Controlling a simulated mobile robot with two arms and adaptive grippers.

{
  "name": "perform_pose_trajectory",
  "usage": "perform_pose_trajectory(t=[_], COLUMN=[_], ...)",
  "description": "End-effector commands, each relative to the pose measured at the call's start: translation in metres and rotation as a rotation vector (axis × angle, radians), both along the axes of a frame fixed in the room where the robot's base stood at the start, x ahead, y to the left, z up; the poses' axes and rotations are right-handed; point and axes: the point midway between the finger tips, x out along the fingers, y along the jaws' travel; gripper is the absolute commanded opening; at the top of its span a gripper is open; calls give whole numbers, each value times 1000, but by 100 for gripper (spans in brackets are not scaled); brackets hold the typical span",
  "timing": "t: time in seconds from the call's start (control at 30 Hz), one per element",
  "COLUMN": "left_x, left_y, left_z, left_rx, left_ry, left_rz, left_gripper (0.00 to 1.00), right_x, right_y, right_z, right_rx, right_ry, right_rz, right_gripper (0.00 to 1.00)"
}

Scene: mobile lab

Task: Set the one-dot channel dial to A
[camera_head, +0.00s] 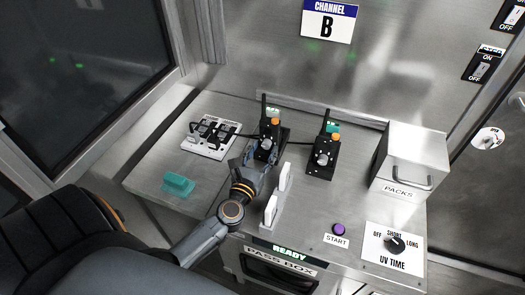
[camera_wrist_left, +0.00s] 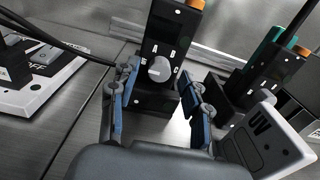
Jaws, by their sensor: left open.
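Two black handset units stand on the steel counter, the left unit (camera_head: 277,133) and the right unit (camera_head: 321,166). Each has an orange top knob and a grey round dial on its face. In the left wrist view the left unit's dial (camera_wrist_left: 160,69) carries a white pointer line and has small white marks around it. The dot markings are too small to tell the units apart. My left gripper (camera_head: 262,152) is open in front of the left unit, its blue-padded fingers on either side of the dial, apart from it. My right gripper is not in view.
A sign reading CHANNEL B (camera_head: 328,22) hangs on the back wall. A white switch panel (camera_head: 206,150) and teal block (camera_head: 177,184) lie left. White upright plates (camera_head: 271,210) stand close beside my left arm. The PACKS box (camera_head: 408,160), START button (camera_head: 339,229) and UV TIME dial (camera_head: 396,244) are right.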

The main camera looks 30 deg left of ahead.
Motion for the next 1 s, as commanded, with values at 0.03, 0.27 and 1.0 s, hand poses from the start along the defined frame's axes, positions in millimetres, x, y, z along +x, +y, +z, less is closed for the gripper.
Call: perform_pose_trajectory(t=[0.03, 0.27, 1.0], left_x=[0, 0, 0], left_y=[0, 0, 0], left_z=[0, 0, 2], left_rx=[0, 0, 272], left_ry=[0, 0, 65], left_rz=[0, 0, 2], left_gripper=[48, 3, 0], right_x=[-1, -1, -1], right_y=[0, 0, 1], right_z=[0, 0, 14], right_rx=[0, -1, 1], right_ry=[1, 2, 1], right_rz=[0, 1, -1], right_gripper=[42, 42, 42])
